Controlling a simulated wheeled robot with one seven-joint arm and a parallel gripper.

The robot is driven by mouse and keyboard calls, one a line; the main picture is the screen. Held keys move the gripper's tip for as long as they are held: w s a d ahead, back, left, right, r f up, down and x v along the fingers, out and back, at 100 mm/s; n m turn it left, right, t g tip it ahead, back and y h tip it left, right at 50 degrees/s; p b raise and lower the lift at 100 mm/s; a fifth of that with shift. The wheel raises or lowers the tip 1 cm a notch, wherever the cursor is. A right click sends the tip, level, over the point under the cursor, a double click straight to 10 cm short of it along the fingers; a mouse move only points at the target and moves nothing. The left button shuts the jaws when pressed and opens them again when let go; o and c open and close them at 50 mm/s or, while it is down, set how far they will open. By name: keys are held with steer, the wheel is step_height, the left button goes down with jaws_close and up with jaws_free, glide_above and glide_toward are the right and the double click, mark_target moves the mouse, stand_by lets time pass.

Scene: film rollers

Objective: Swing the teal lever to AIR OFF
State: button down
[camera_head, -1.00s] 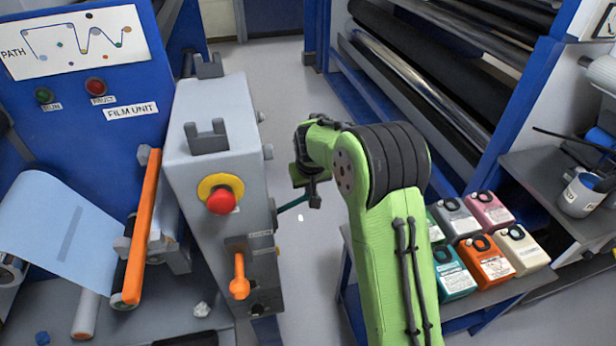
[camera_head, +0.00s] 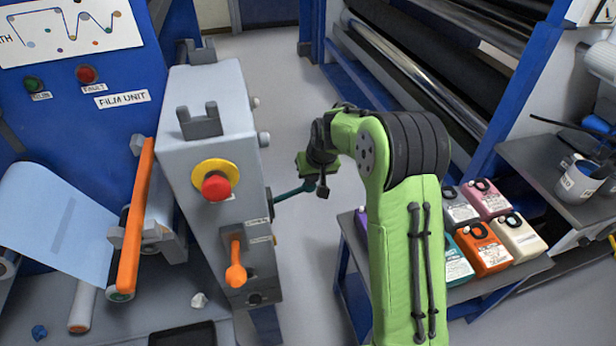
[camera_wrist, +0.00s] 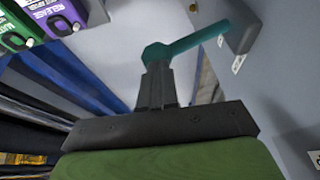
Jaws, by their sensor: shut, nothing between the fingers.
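The teal lever (camera_head: 294,191) sticks out from the right side of the grey film unit housing (camera_head: 215,105), pointing right. In the wrist view the lever (camera_wrist: 190,44) runs from a dark mount at the upper right to a rounded teal end. My gripper (camera_head: 322,188) is at the lever's free end. In the wrist view my gripper (camera_wrist: 157,75) is shut, its fingertips right at the rounded end, seemingly touching it, with nothing held between them. Small white labels (camera_wrist: 238,63) sit on the panel by the mount; I cannot read them.
An orange handle (camera_head: 235,265) and a red button (camera_head: 216,187) are on the housing's front. Several coloured bottles (camera_head: 483,248) stand on a bench to the right of my arm. Large dark rollers (camera_head: 420,65) stand behind. Clear floor (camera_head: 290,105) lies between housing and rollers.

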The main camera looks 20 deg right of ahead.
step_height(320, 180, down, 10)
steer(key=d+m+y+b, duration=0.1)
steer(key=d+y+b, duration=0.1)
steer(key=y+b, duration=0.2)
steer(key=shift+d+f+y, duration=0.25)
steer(key=shift+d+y, duration=0.1)
steer(key=shift+y, duration=1.15)
steer(key=shift+s+f, duration=0.1)
